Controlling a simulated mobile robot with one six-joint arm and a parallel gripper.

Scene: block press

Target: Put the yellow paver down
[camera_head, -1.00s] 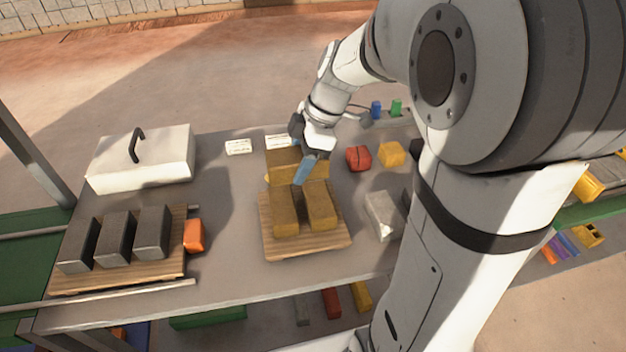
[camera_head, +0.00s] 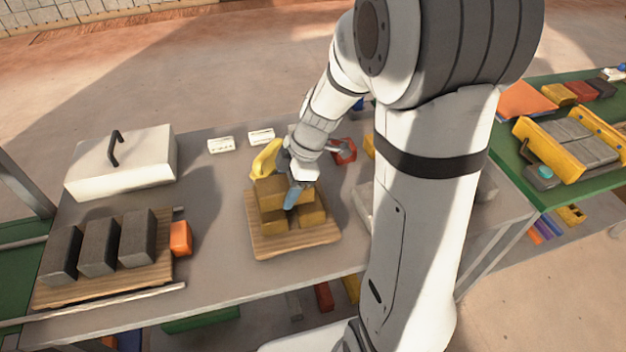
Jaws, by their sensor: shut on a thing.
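The yellow paver (camera_head: 270,190) is in my gripper (camera_head: 291,197), which is shut on it; a blue fingertip shows on its near side. The paver lies crosswise over two other yellow pavers, a left one (camera_head: 273,223) and a right one (camera_head: 312,218). These two lie side by side on a wooden board (camera_head: 290,246). The held paver looks level and very close above them or on them; I cannot tell whether it touches. My wrist hides part of its far right side.
A curved yellow object (camera_head: 265,158) lies just behind the stack. A red block (camera_head: 344,151) is right of my wrist. Left are an orange block (camera_head: 180,238), a board with dark grey blocks (camera_head: 98,251) and a white lidded box (camera_head: 120,165). The table between is clear.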

